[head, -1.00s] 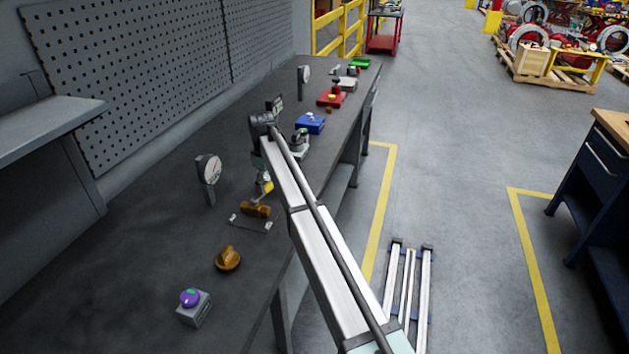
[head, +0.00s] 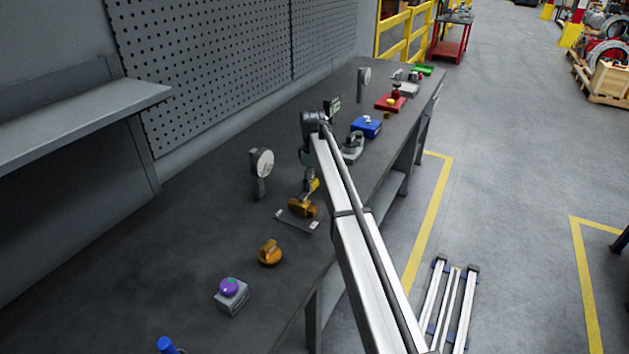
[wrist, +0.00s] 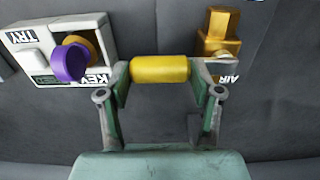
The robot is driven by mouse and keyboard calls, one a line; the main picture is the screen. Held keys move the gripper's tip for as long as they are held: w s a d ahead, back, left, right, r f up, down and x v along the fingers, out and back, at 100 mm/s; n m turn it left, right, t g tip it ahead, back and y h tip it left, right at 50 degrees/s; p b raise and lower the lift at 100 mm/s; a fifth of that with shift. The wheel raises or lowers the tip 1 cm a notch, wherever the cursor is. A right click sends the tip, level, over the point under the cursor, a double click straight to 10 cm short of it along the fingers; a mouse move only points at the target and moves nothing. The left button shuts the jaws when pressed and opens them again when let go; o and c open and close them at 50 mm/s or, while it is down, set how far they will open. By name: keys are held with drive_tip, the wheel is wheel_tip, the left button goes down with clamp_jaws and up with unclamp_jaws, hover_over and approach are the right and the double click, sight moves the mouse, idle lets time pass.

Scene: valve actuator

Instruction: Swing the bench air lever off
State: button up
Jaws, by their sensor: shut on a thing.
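The bench air lever has a yellow cylindrical grip (wrist: 160,69), held crosswise between both fingertips of my gripper (wrist: 160,76) in the wrist view. A brass valve body (wrist: 217,38) stands beyond the right finger, with an upside-down AIR label (wrist: 229,79) beside it. In the head view my gripper (head: 311,178) reaches down over the bench at the brass valve (head: 302,207), and a bit of yellow grip (head: 315,185) shows there. My arm hides part of this area, and the lever's exact angle is hard to read.
On the bench (head: 190,230), a gauge (head: 262,162) stands left of the valve. A blue block (head: 367,126) lies beyond.

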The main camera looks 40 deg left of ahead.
sight(313, 182)
drive_tip(key=o, duration=1.6)
drive_tip(key=shift+s+d+f, duration=0.15)
drive_tip(key=shift+s+f, duration=0.05)
drive_tip(key=shift+f, duration=0.25)
drive_tip(key=shift+o, duration=0.4)
drive_tip(key=shift+w+r, duration=0.1)
drive_tip(key=shift+r, duration=0.05)
drive_tip(key=shift+a+r, duration=0.2)
drive_tip(key=shift+r, duration=0.35)
wheel_tip(313, 182, up, 11)
drive_tip(key=shift+d+f, duration=0.1)
drive_tip(key=shift+d, duration=0.05)
